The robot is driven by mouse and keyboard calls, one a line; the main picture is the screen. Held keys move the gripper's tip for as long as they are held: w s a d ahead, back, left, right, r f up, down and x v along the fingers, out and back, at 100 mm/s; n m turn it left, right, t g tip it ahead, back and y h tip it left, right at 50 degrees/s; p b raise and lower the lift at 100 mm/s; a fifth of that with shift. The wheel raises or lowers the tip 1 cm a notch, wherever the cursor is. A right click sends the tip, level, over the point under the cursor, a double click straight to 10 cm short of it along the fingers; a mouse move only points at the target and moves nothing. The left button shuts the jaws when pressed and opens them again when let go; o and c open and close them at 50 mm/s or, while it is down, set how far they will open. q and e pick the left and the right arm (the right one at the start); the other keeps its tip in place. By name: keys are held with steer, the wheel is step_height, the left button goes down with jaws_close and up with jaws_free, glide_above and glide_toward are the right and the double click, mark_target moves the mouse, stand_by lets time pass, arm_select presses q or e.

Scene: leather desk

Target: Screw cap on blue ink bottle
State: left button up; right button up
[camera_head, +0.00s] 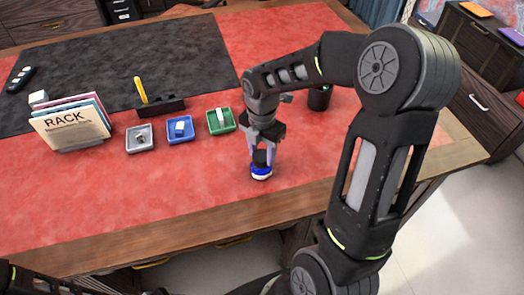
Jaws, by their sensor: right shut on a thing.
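The blue ink bottle (261,172) stands on the red leather desk top near its front edge, with a pale band low on it and a dark cap (260,157) at its top. My right gripper (261,156) points down over the bottle, its fingers shut on the dark cap. The cap is at the bottle's mouth; I cannot tell whether it is threaded on. My left gripper is not in view; only dark parts of my arm show at the bottom left.
Grey (140,138), blue (180,129) and green (220,120) trays with small items lie left of the bottle. A file rack (70,125) stands farther left. A dark cup (319,97) stands behind my right arm.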

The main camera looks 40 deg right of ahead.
mark_target(262, 154)
steer(key=o, duration=1.4)
steer(key=shift+r, duration=0.1)
step_height(262, 154, up, 8)
steer(key=shift+f, duration=0.1)
steer(key=shift+f, duration=0.1)
